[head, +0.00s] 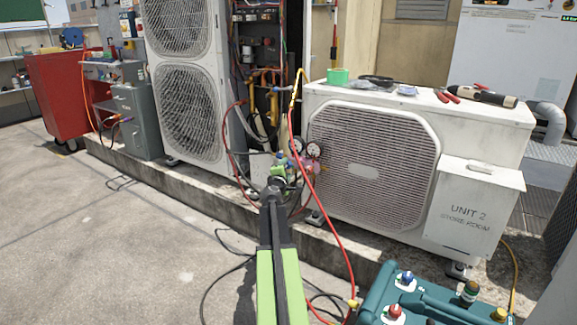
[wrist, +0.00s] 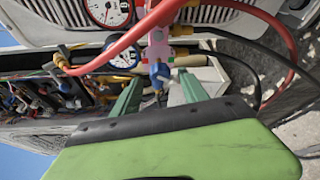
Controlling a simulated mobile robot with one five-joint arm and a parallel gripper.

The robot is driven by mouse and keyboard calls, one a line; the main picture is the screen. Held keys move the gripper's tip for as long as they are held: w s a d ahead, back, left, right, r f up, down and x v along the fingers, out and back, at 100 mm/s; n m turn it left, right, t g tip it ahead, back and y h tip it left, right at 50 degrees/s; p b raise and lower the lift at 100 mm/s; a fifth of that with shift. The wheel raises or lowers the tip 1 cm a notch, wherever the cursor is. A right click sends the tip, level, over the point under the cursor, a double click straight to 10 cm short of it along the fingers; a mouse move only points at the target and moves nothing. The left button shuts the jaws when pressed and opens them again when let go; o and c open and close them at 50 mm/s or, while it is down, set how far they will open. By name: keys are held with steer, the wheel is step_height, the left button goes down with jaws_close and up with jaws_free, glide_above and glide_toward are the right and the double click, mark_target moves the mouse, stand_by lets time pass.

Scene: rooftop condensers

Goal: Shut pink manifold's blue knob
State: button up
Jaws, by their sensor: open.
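The pink manifold (wrist: 157,48) shows in the wrist view with a red-marked gauge (wrist: 109,10) and a blue-marked gauge (wrist: 123,50) beside it. Its blue knob (wrist: 159,73) points toward my gripper (wrist: 159,88). My gripper is open, with one green finger on each side of the knob's line. The knob appears between or just beyond the fingertips; I cannot tell how deep, and no contact is visible. In the head view, the pink manifold (head: 309,168) is small and partly hidden by hoses and my arm in front of the white condenser (head: 470,130).
A red hose (head: 325,215) runs close beside my arm, and crosses above the manifold in the wrist view. Black hoses lie around the concrete ledge (head: 225,205). A teal machine with knobs (head: 435,300) stands at lower right. The floor at left (head: 90,230) is mostly clear.

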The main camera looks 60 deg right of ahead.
mark_target(287, 165)
steer(key=v, duration=1.2)
steer(key=shift+a+p, duration=0.15)
steer(key=shift+p, duration=0.3)
steer(key=w+d+n+p, duration=0.1)
steer(key=w+d, duration=0.1)
steer(key=d, duration=0.3)
steer(key=w+d+f+n+g+y, duration=0.1)
steer(key=w+d+n, duration=0.1)
steer(key=d, duration=0.3)
steer(key=w+d+n+g+p, duration=0.1)
steer(key=w+d, duration=0.1)
steer(key=d, duration=0.4)
steer(key=shift+w+f+n+p, duration=0.25)
steer(key=shift+n+p, duration=0.05)
steer(key=shift+c, duration=0.2)
jaws_close()
